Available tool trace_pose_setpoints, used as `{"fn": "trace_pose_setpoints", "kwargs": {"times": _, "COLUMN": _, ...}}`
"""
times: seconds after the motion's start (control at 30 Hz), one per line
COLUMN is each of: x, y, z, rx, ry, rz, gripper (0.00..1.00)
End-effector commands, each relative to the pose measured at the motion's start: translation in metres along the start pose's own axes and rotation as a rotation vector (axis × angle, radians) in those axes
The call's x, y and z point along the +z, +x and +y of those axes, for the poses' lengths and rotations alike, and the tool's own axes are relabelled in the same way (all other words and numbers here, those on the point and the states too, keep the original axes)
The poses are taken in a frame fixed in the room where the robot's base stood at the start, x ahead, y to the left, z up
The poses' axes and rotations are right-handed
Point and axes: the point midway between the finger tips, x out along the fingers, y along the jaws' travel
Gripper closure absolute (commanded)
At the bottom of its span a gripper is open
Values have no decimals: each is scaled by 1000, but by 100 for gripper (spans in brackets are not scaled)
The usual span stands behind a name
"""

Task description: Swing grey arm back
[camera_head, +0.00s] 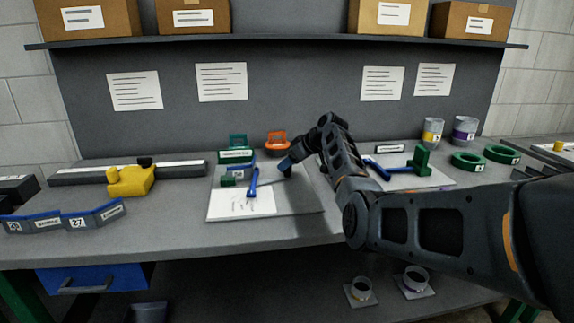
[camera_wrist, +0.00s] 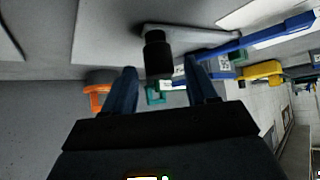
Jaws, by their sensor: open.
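My gripper (camera_head: 288,163) is over the grey plate (camera_head: 300,203) at the middle of the bench. In the wrist view my gripper (camera_wrist: 162,80) has its two blue fingers spread, with nothing held. A black upright knob (camera_wrist: 158,52) shows between and just beyond the fingertips; I cannot tell whether they touch it. The grey arm (camera_wrist: 205,36) runs from the knob toward the right of the wrist view. In the head view my gripper mostly hides the knob and grey arm.
A blue-handled tool (camera_head: 253,183) and white sheet (camera_head: 240,203) lie left of my gripper. Orange (camera_head: 277,140) and teal (camera_head: 238,141) clamp-like pieces stand behind. A yellow block (camera_head: 130,181) is farther left. A green fixture (camera_head: 420,162) stands right.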

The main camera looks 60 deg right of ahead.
Motion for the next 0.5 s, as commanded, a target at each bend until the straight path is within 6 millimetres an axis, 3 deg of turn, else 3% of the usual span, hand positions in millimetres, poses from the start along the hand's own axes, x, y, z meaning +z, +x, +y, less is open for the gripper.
{"fn": "trace_pose_setpoints", "kwargs": {"times": 0.2, "x": 0, "y": 15, "z": 0, "rx": 0, "ry": 0, "rz": 0, "gripper": 42}}
{"fn": "trace_pose_setpoints", "kwargs": {"times": 0.5, "x": 0, "y": 17, "z": 0, "rx": 1, "ry": -1, "rz": 0, "gripper": 42}}
